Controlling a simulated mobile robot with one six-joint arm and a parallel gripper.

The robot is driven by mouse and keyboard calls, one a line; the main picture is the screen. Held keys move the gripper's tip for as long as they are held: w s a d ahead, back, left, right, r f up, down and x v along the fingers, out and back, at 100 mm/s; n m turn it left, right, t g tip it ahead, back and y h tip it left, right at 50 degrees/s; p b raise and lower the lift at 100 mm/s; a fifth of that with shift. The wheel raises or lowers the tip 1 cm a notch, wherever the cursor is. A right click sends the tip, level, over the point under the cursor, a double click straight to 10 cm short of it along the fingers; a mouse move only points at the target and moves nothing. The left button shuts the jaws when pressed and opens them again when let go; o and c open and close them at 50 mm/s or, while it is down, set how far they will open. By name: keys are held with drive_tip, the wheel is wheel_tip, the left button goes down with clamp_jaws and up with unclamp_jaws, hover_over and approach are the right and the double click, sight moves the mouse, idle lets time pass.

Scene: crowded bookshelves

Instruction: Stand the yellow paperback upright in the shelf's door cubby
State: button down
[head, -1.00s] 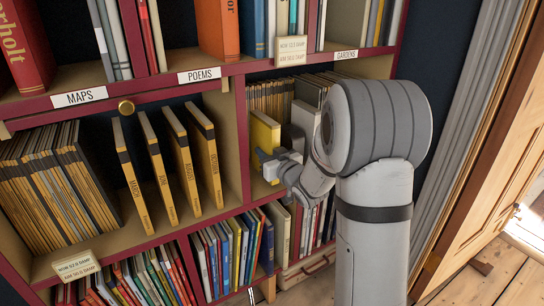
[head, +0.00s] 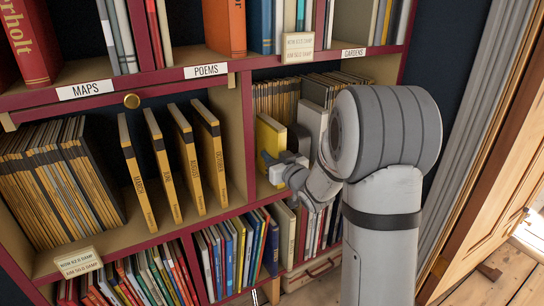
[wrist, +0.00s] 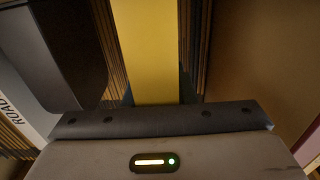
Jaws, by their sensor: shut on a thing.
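The yellow paperback (head: 270,138) stands nearly upright in the right-hand cubby of the middle shelf row, the one toward the wooden door. Dark-spined volumes stand behind and beside it. My gripper (head: 270,163) is at its front lower part, shut on it. In the wrist view the yellow paperback (wrist: 150,50) rises straight up from the gripper body, with a dark finger to its left. I cannot see whether its bottom rests on the cubby floor.
A light grey volume (head: 313,122) stands just right of the yellow paperback. The wooden divider (head: 236,140) is on the left. The wooden door (head: 505,150) stands at the right.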

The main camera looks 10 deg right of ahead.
drive_tip(key=c, duration=1.1)
unclamp_jaws()
drive_tip(key=shift+b+v, duration=0.45)
drive_tip(key=shift+v, duration=4)
